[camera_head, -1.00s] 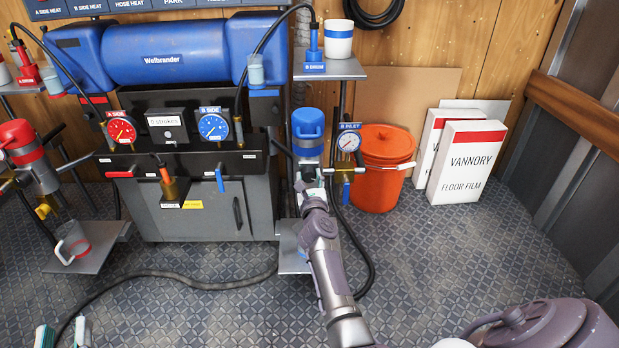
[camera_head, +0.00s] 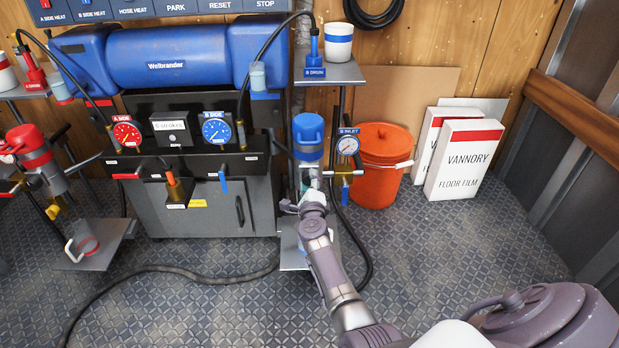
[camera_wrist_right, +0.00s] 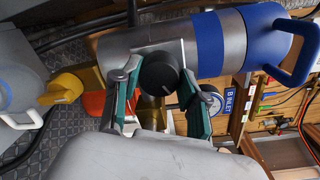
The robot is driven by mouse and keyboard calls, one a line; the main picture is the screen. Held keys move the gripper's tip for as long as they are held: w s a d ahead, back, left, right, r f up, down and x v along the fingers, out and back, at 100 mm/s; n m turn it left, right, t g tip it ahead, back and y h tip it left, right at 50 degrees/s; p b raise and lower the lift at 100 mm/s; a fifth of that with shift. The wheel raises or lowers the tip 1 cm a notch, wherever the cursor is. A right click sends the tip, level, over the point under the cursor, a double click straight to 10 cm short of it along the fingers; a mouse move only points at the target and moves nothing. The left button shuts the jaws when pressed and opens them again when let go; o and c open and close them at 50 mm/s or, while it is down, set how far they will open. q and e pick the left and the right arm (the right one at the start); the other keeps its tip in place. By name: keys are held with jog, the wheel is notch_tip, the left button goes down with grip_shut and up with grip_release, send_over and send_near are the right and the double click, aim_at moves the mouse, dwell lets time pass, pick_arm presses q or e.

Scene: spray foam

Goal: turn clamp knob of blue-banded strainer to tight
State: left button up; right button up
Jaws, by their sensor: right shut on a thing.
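The blue-banded strainer (camera_head: 308,151) is a grey upright cylinder with a blue cap, right of the machine in the head view. Its grey body and blue band (camera_wrist_right: 207,45) lie sideways across the wrist view. The black clamp knob (camera_wrist_right: 158,73) has a pale mark on its face and sits between the green-edged fingers. My right gripper (camera_wrist_right: 158,84) is shut on this knob. In the head view my right gripper (camera_head: 306,195) is at the strainer's lower part and hides the knob. My left gripper is out of view.
An orange bucket (camera_head: 381,176) and white boxes (camera_head: 464,160) are farther right. A yellow handle (camera_wrist_right: 62,88) shows left in the wrist view.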

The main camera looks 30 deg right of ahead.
jog(key=shift+r+n, duration=0.15)
jog(key=shift+n, duration=0.35)
jog(key=n+p, duration=0.2)
jog(key=shift+n, duration=0.3)
jog(key=n+p, duration=0.2)
jog(key=n, duration=0.4)
jog(key=shift+a+h+p, duration=0.1)
jog(key=shift+h+p, duration=0.3)
pick_arm(q)
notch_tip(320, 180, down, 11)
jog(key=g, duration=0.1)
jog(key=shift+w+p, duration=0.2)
jog(key=shift+p, duration=0.1)
pick_arm(e)
jog(key=shift+f+n, duration=0.25)
jog(key=shift+n, duration=0.95)
jog(key=o, duration=1.1)
jog(key=shift+o, duration=0.2)
